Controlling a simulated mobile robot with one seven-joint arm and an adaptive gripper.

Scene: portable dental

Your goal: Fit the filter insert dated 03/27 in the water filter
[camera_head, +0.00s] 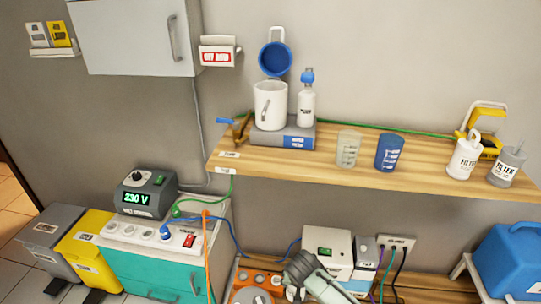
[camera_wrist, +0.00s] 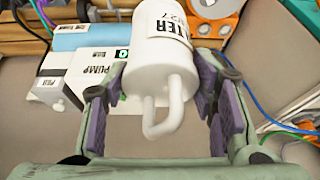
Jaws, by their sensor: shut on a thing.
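My gripper (camera_wrist: 162,78) is shut on a white filter insert (camera_wrist: 160,52) in the wrist view, with purple-padded fingers on both sides of its body. The insert's looped handle points toward the camera. Its label is partly cut off and shows "TER" and a date ending in "27". A white vessel (camera_head: 270,106) with an open blue lid (camera_head: 275,59), apparently the water filter, stands on a grey-blue block on the shelf in the head view. Two other filter inserts, one white (camera_head: 465,158) and one grey (camera_head: 506,168), stand at the shelf's right end.
A bottle (camera_head: 307,103) stands right beside the open vessel. A clear beaker (camera_head: 348,149) and a blue cup (camera_head: 389,153) stand mid-shelf (camera_head: 310,172). A pump box (camera_head: 327,252) sits on the lower bench and behind the held insert in the wrist view (camera_wrist: 95,75). Cables hang nearby.

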